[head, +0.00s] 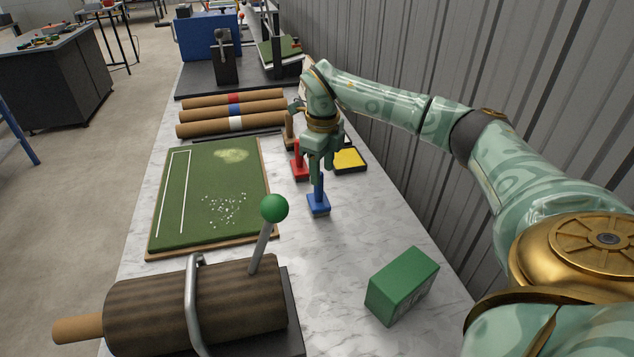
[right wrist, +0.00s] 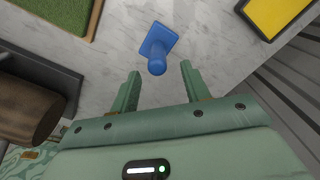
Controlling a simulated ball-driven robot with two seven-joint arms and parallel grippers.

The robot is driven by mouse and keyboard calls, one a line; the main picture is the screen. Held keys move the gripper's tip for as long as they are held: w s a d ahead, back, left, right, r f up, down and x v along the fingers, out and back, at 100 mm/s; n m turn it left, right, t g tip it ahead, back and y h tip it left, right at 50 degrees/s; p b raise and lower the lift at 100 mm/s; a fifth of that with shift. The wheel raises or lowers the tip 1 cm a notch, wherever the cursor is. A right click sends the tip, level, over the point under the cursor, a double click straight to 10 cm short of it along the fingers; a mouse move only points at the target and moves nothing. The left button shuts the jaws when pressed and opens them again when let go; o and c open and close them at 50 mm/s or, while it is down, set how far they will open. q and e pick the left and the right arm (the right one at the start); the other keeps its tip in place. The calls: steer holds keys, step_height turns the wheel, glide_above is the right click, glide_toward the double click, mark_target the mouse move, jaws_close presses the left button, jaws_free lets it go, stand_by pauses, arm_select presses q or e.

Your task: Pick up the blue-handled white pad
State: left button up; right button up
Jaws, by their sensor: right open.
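The blue-handled pad (head: 318,206) stands upright on the marble-topped table, right of the turf board. Its block and handle look blue; I cannot make out a white underside. My right gripper (head: 321,170) is above it, pointing down, with jaws open and empty. In the right wrist view the blue pad (right wrist: 158,42) lies just beyond the open fingertips (right wrist: 161,72), its handle end roughly in line with the gap. I cannot tell how far the fingertips are above the handle. My left gripper is not in view.
A red-handled pad (head: 299,168) stands close behind the blue one, beside a yellow pad in a black tray (head: 348,160). A green box (head: 401,285) and a dark roller with a green-knobbed lever (head: 273,209) are nearer. The turf board (head: 180,235) lies left. A corrugated wall runs along the right.

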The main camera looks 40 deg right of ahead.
mark_target(319, 191)
steer(key=f, duration=0.2)
steer(key=f+b, duration=0.2)
steer(key=f, duration=0.1)
steer(key=shift+w+a+f, duration=0.15)
steer(key=shift+w+f, duration=0.15)
steer(key=shift+w, duration=0.1)
steer(key=shift+r, duration=0.2)
jaws_close()
